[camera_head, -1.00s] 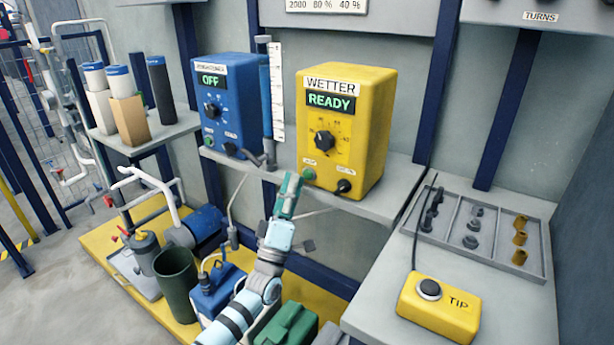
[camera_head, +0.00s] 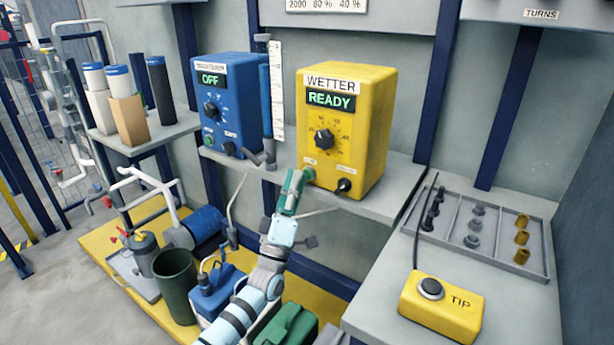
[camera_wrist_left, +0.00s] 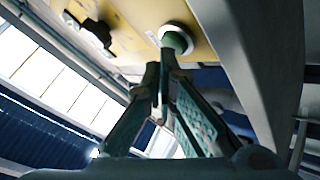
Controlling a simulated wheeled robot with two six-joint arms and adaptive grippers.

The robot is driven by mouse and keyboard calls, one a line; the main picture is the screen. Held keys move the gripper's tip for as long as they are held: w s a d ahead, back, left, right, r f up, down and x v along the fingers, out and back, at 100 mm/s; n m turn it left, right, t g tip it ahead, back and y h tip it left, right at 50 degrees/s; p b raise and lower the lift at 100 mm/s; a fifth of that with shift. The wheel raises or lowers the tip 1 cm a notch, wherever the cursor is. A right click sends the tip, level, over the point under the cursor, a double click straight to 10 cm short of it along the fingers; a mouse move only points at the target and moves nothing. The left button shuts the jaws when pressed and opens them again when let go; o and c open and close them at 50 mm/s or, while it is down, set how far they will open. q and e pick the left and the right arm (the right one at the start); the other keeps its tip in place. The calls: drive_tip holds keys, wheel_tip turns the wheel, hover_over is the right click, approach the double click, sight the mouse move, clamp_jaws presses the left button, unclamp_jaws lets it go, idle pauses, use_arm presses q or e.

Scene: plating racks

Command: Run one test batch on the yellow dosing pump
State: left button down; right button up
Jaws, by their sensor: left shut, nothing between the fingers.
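The yellow dosing pump (camera_head: 372,120) stands on the grey shelf. Its label reads WETTER and its display (camera_head: 331,100) reads READY in green. A dark dial (camera_head: 324,140) is on its front. A green button (camera_head: 309,174) sits low on its front left, with a dark plug (camera_head: 344,185) to the right. My left gripper (camera_head: 296,182) is shut and empty, its tip right at the green button. In the left wrist view the shut fingers (camera_wrist_left: 160,80) point at the green button (camera_wrist_left: 176,42); I cannot tell whether they touch it. My right gripper is out of view.
A blue pump (camera_head: 228,105) showing OFF stands left on the shelf (camera_head: 390,190). A yellow TIP box (camera_head: 440,305) with a black button and a tray (camera_head: 545,265) of small fittings are at right. Canisters and a dark green bin (camera_head: 176,285) stand below.

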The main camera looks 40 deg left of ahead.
use_arm(q)
drive_tip(key=shift+w+b, duration=0.3)
drive_tip(key=shift+w, duration=0.1)
idle(0.6)
drive_tip(key=shift+s+p, duration=0.8)
drive_tip(key=shift+s, duration=0.1)
drive_tip(key=s+p, duration=0.3)
drive_tip(key=s, duration=0.2)
drive_tip(key=shift+d, duration=0.1)
